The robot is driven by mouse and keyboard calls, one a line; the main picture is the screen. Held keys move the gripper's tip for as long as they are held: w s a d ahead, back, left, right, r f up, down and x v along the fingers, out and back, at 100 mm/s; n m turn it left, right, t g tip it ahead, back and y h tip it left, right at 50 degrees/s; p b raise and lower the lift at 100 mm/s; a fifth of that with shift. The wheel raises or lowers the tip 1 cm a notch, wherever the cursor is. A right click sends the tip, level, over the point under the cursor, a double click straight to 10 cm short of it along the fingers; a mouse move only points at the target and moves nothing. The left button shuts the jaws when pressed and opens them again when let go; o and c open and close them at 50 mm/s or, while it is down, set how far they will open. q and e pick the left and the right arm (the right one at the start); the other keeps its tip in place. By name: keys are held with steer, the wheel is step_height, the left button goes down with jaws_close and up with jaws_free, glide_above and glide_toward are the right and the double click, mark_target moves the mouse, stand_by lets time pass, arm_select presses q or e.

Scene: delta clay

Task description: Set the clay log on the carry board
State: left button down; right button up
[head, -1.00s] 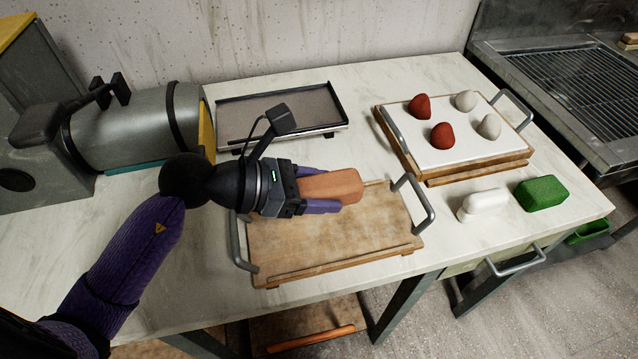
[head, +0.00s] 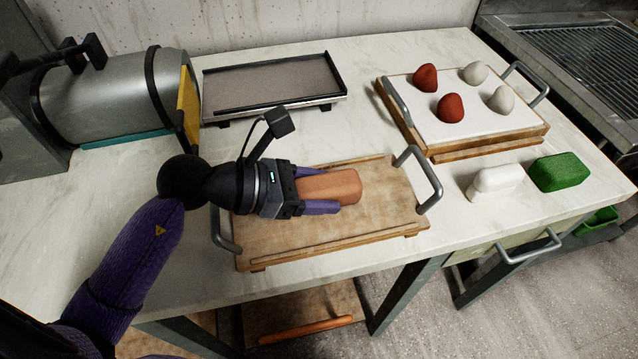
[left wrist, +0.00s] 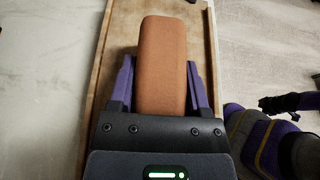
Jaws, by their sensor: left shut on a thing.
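The clay log (head: 330,187) is an orange-brown block with rounded edges. My left gripper (head: 322,190) is shut on it, with one purple finger along each long side. In the left wrist view, the log (left wrist: 162,65) lies between the fingers of the gripper (left wrist: 160,85), over the wooden board. The carry board (head: 340,228) is a wooden board with a grey metal handle at each end. The log is over its back half; I cannot tell whether it touches the wood. My gripper and forearm hide part of the board's left end. My right gripper cannot be made out.
A dark-rimmed tray (head: 270,88) stands behind the board. At right, a white-topped board (head: 470,125) holds red and pale lumps. A white block (head: 495,182) and a green block (head: 560,172) lie near the right edge. A grey cylindrical machine (head: 95,98) stands at left.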

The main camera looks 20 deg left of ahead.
arm_select(q)
steer(key=shift+f, duration=0.1)
arm_select(e)
steer(key=shift+w+d+f, duration=0.1)
steer(key=shift+w+d, duration=0.1)
steer(key=shift+d, duration=0.05)
arm_select(q)
steer(key=shift+f+b, duration=0.45)
arm_select(e)
steer(key=shift+s+a+f, duration=0.1)
steer(key=shift+s+f, duration=0.1)
steer(key=shift+f, duration=0.15)
arm_select(q)
jaws_free()
arm_select(e)
steer(key=shift+s+a, duration=0.1)
steer(key=shift+a, duration=0.2)
